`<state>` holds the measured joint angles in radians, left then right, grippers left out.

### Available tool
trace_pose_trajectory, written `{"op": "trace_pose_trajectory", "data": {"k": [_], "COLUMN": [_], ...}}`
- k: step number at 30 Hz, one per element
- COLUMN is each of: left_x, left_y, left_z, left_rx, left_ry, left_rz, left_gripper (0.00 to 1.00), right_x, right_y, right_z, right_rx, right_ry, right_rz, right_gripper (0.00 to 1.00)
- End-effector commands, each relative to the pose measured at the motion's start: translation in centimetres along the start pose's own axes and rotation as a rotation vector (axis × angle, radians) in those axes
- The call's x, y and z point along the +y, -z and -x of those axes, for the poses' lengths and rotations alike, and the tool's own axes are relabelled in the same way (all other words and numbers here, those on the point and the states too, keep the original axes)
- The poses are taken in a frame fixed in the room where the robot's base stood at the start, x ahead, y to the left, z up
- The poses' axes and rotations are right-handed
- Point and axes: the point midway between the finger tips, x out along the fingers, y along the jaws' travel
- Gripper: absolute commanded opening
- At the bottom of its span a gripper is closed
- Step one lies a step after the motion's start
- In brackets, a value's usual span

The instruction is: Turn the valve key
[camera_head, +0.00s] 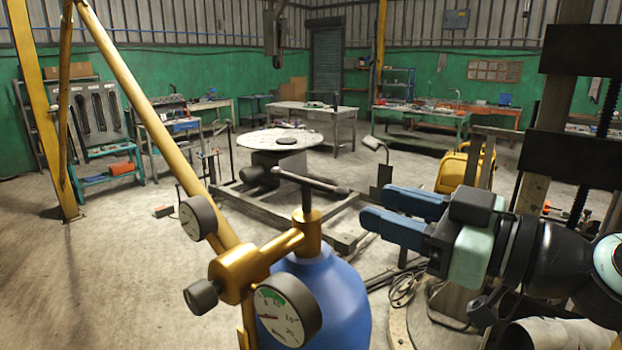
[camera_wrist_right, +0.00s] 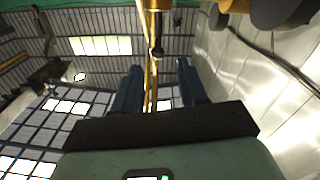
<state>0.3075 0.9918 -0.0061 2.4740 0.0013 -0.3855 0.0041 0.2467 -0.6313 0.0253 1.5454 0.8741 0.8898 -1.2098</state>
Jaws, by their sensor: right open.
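The valve key (camera_head: 310,182) is a dark crossbar on a short stem above the brass valve (camera_head: 258,262) of a blue gas cylinder (camera_head: 335,300). My right gripper (camera_head: 372,205) has blue fingers and comes in from the right. It is open and empty, pointing left toward the key, with a gap to the bar's right end. In the right wrist view, the fingers (camera_wrist_right: 160,66) stand apart with a dark part, seemingly the key (camera_wrist_right: 157,45), beyond them under a gold fitting. My left gripper is not in view.
Two pressure gauges (camera_head: 287,315) (camera_head: 198,217) and a black knob (camera_head: 201,297) stick out from the valve. A yellow slanted post (camera_head: 150,130) rises behind it. A round table (camera_head: 275,140) and workbenches stand farther back. Open floor lies at the left.

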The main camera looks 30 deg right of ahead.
Motion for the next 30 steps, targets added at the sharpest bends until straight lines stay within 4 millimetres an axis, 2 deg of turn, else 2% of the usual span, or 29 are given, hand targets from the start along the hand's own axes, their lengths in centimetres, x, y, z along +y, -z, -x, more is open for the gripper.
{"op": "trace_pose_trajectory", "data": {"k": [1,9,15,21,29,30], "left_x": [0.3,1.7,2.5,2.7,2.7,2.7], "left_y": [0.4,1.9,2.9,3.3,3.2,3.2], "left_z": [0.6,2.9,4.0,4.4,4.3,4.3], "left_rx": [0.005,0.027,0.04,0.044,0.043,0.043], "left_ry": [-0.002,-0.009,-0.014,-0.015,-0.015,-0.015], "left_rz": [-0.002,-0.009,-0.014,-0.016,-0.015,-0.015], "left_gripper": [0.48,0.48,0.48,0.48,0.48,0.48], "right_x": [0.1,0.2,0.1,0.1,0.1,0.1], "right_y": [0.1,0.3,0.2,0.1,0.0,0.0], "right_z": [-1.2,-7.0,-9.9,-11.1,-11.2,-11.2], "right_rx": [-0.004,-0.001,0.001,0.0,-0.001,-0.001], "right_ry": [0.0,0.001,0.0,-0.001,0.0,0.0], "right_rz": [-0.003,-0.002,-0.002,-0.001,-0.002,-0.002], "right_gripper": [0.42,0.42,0.42,0.42,0.42,0.29]}}
